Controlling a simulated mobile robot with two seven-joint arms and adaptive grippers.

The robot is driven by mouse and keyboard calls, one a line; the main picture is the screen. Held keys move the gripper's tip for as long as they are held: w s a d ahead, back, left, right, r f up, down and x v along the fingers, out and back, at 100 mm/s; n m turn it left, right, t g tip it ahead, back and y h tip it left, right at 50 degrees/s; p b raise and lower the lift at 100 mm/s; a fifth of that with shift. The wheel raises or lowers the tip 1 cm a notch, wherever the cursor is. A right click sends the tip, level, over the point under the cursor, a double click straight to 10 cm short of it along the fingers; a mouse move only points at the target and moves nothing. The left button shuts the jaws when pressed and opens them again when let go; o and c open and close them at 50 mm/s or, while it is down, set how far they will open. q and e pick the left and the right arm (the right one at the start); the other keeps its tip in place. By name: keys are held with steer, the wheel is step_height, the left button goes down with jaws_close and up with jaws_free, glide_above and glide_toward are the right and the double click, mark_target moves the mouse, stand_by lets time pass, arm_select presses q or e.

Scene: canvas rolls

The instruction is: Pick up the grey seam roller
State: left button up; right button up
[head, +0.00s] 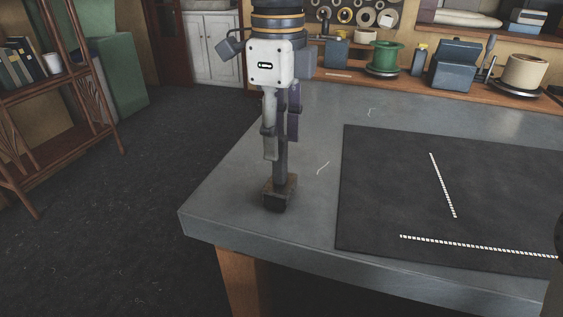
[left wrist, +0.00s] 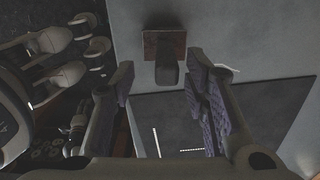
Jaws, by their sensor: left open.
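The grey seam roller (head: 281,168) stands upright near the left corner of the grey table, its lower end at a dark brownish block (head: 280,193). In the left wrist view its dark grey end (left wrist: 167,73) points toward the camera over the brown block (left wrist: 163,45). My left gripper (head: 282,145) points straight down above the block, with the roller's upright shaft between its fingers. In the left wrist view the purple-padded fingers (left wrist: 161,78) are apart on either side of the roller, with gaps showing. The shaft's upper part is partly hidden by the gripper. My right gripper is out of view.
A dark mat (head: 390,205) with two pale dashed strips covers the table's right part. Short thread scraps lie on the bare tabletop (head: 225,200). A back bench holds a green spool (head: 385,55) and a blue-grey box (head: 455,65). A wooden shelf (head: 55,95) stands at left.

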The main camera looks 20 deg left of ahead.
mark_target(280, 182)
arm_select(q)
steer(key=f, duration=0.6)
steer(key=shift+w+f, duration=0.3)
steer(key=shift+f, duration=0.05)
jaws_close()
